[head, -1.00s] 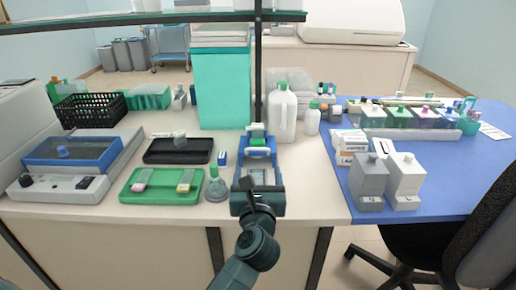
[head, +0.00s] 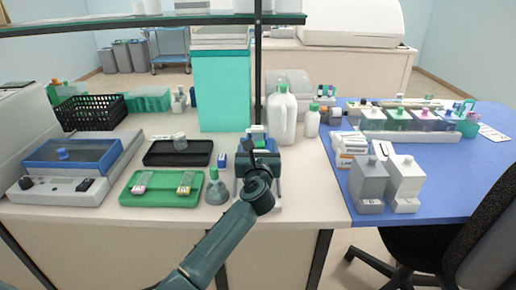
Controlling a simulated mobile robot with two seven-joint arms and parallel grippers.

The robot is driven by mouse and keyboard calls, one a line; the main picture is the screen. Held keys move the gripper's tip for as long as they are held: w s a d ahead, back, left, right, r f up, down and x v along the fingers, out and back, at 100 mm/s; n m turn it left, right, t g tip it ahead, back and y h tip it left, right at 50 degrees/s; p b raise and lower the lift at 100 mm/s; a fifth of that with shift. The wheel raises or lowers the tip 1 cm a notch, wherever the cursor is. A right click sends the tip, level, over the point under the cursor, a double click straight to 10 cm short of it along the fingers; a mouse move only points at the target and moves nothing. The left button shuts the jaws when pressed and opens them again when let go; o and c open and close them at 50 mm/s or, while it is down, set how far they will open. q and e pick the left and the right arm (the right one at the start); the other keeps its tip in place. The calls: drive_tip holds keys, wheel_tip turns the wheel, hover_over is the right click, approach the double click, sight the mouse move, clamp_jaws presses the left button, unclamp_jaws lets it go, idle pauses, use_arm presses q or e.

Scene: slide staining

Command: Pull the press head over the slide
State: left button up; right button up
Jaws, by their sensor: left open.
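The press (head: 241,174) stands near the front edge of the counter, a small blue and grey device. My left gripper (head: 259,150) is over it and open, with its fingers toward the rear part of the press. The gripper and wrist cover most of the press. I cannot tell whether the fingers touch the press head, and the slide is hidden under my arm. A green and white part (head: 257,130) shows just behind the gripper. My right gripper is not in view.
Left of the press are a green-capped flask (head: 216,190), a green tray (head: 152,199) and a black tray (head: 160,157). White bottles (head: 283,118) stand close behind on the right. Grey and white containers (head: 369,183) stand on the blue table. Counter right of the press is clear.

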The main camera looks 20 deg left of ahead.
use_arm(q)
drive_tip(key=shift+d, duration=0.1)
drive_tip(key=c, duration=1.1)
drive_tip(key=shift+s+d, duration=0.1)
drive_tip(key=shift+s, duration=0.15)
drive_tip(key=p+v, duration=0.2)
drive_tip(key=v, duration=0.1)
drive_tip(key=shift+d+r, duration=0.1)
drive_tip(key=p+v, duration=0.1)
drive_tip(key=v, duration=0.3)
drive_tip(key=shift+s, duration=0.4)
drive_tip(key=shift+s+d, duration=0.15)
drive_tip(key=shift+s, duration=0.15)
drive_tip(key=shift+f, duration=0.2)
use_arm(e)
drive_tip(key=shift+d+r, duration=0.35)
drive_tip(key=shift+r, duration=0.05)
